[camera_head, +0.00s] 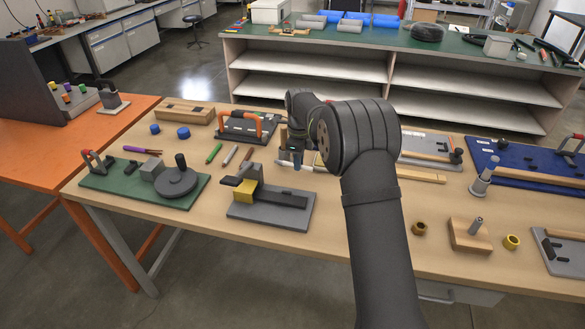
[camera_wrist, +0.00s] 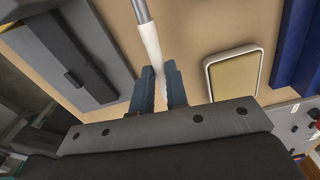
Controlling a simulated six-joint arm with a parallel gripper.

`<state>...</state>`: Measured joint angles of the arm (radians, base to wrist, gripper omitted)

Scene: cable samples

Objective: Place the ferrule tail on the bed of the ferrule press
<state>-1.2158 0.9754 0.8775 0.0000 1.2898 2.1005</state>
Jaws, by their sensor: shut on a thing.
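My gripper (camera_wrist: 163,88) is shut on a slim rod-like piece with a white sleeve and a grey far end, which I take as the ferrule tail (camera_wrist: 150,38). It sticks out past the blue-grey fingertips in the wrist view. In the head view my gripper (camera_head: 291,163) is low over the middle of the table, partly hidden by my arm. A grey base with a yellow block and a dark bar (camera_head: 270,206) stands in front and to the left of it. I cannot tell for sure which fixture is the ferrule press.
A green board with a grey wheel (camera_head: 143,181) is at left. A dark fixture with an orange handle (camera_head: 245,127) stands behind. Green and red pens lie left of my gripper. A wooden block with a post (camera_head: 469,236) is at right. Bare tabletop shows at front centre.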

